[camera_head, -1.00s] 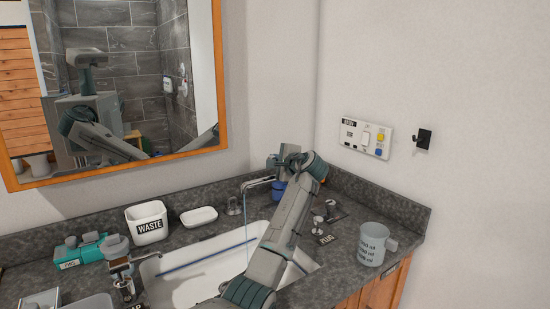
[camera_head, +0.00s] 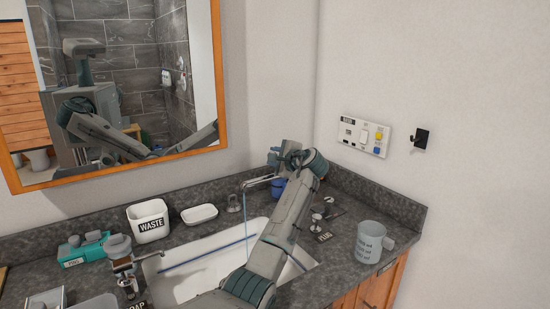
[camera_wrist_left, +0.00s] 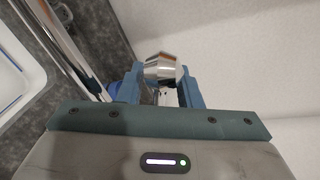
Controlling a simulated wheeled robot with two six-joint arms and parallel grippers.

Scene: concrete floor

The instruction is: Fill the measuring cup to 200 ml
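A clear grey measuring cup (camera_head: 369,243) with dark markings stands upright and apart on the counter right of the sink, its handle to the right. The level inside cannot be read. The faucet spout (camera_head: 262,180) reaches over the white sink (camera_head: 205,268), and a thin bluish line like a water stream drops from its end. My left gripper (camera_head: 276,156) is at the faucet, hiding part of it. In the left wrist view its fingers (camera_wrist_left: 162,82) are spread on both sides of a shiny metal knob (camera_wrist_left: 160,68); whether they press on it is unclear. My right gripper is out of view.
A black PLUG label (camera_head: 323,237) and small metal knobs lie between sink and cup. A white WASTE bin (camera_head: 148,220), a white dish (camera_head: 199,214), a teal box (camera_head: 84,248) and a soap pump (camera_head: 121,262) are on the left. A switch panel (camera_head: 364,136) is on the wall.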

